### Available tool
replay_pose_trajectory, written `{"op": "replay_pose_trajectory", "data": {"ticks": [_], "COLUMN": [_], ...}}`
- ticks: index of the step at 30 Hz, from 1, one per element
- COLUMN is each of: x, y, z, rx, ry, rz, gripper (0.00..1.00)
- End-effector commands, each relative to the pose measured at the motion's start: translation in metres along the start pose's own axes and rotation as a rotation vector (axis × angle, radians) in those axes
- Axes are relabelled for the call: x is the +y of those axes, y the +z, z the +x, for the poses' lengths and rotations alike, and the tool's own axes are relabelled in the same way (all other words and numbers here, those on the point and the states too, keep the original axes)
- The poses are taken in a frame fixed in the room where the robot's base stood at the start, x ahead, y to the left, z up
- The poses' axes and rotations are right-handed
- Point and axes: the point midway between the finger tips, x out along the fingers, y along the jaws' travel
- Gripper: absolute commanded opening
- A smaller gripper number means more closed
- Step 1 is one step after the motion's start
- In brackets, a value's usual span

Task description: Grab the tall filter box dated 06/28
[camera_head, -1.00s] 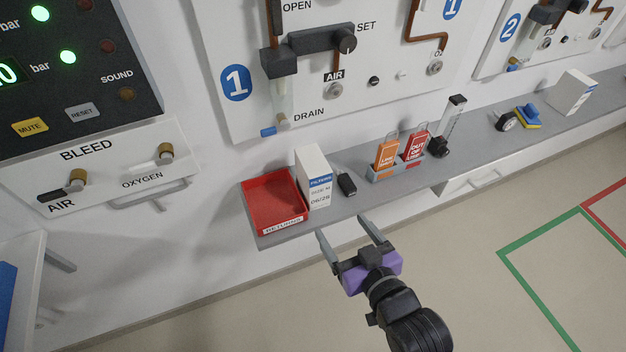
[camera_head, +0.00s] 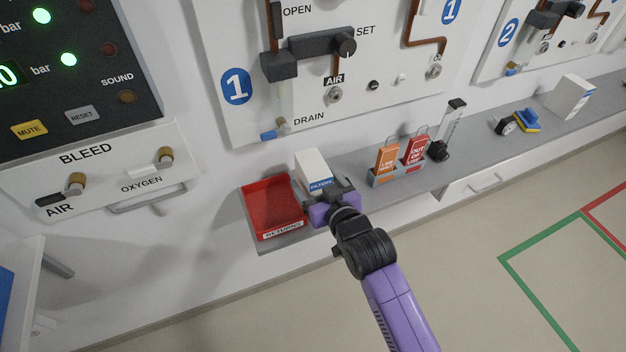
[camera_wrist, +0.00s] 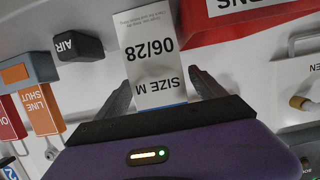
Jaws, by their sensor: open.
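The tall white filter box (camera_head: 312,167) stands on the grey shelf beside the red tray, its upper part showing above my gripper. In the wrist view the filter box (camera_wrist: 157,50) shows "06/28" and "SIZE M" upside down. My gripper (camera_head: 330,192) is at the box's front and hides its lower label in the head view. In the wrist view my gripper (camera_wrist: 164,90) is open, with one finger on each side of the box. Whether either finger touches the box cannot be told.
The red RETURNS tray (camera_head: 272,207) is close on the box's left. A dark block marked AIR (camera_wrist: 78,47) lies on the other side. Orange (camera_head: 386,160) and red (camera_head: 415,150) tags stand in a holder farther right. Another white box (camera_head: 570,97) is far right.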

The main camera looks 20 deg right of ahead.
Motion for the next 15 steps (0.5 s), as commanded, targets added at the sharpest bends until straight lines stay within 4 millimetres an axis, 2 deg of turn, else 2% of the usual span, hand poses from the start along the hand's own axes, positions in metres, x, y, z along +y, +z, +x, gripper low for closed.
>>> {"op": "replay_pose_trajectory", "data": {"ticks": [4, 12, 15], "x": [0.000, 0.000, 0.000], "y": [0.000, 0.000, 0.000], "z": [0.015, 0.017, 0.017], "rx": [-0.001, 0.000, 0.000], "ry": [0.000, 0.000, 0.000], "rz": [0.000, 0.001, 0.000], "gripper": [0.79, 0.79, 0.62]}}
